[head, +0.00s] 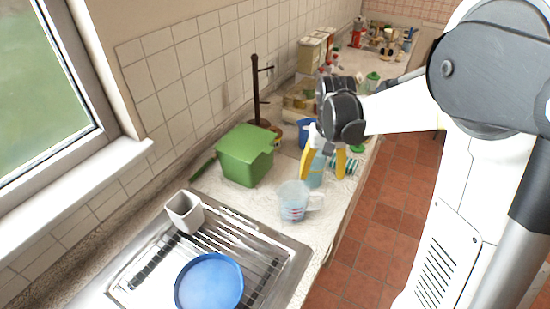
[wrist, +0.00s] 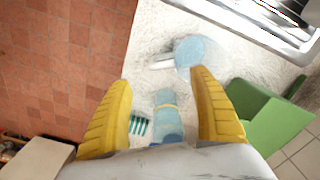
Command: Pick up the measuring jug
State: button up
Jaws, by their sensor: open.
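The measuring jug (head: 293,203) is clear, bluish plastic with red markings. It stands upright on the counter beside the sink, its handle toward the right in the head view. In the wrist view the jug (wrist: 193,51) is seen from above, beyond the fingertips, its pale handle pointing left. My gripper (head: 323,164) has yellow fingers spread apart and is above the counter, behind the jug. In the wrist view my gripper (wrist: 162,78) is open, with nothing held between its fingertips. A blue bottle (wrist: 167,112) shows below, between the fingers.
A green bin (head: 245,155) stands left of my gripper. A draining sink (head: 245,245) in front holds a blue plate (head: 209,283) and a white cup (head: 185,211). A green-striped item (wrist: 140,124) lies near the bottle. More clutter fills the counter behind.

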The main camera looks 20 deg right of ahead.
aim_at(317, 196)
notch_tip(317, 196, down, 5)
jog(key=shift+d+r+b, duration=0.1)
jog(key=shift+r+b, duration=0.05)
jog(key=shift+b, duration=0.55)
notch_tip(317, 196, down, 6)
jog(key=shift+w+f+b, duration=0.1)
jog(key=shift+w+b, duration=0.05)
jog(key=shift+b, duration=0.85)
jog(key=c, duration=1.4)
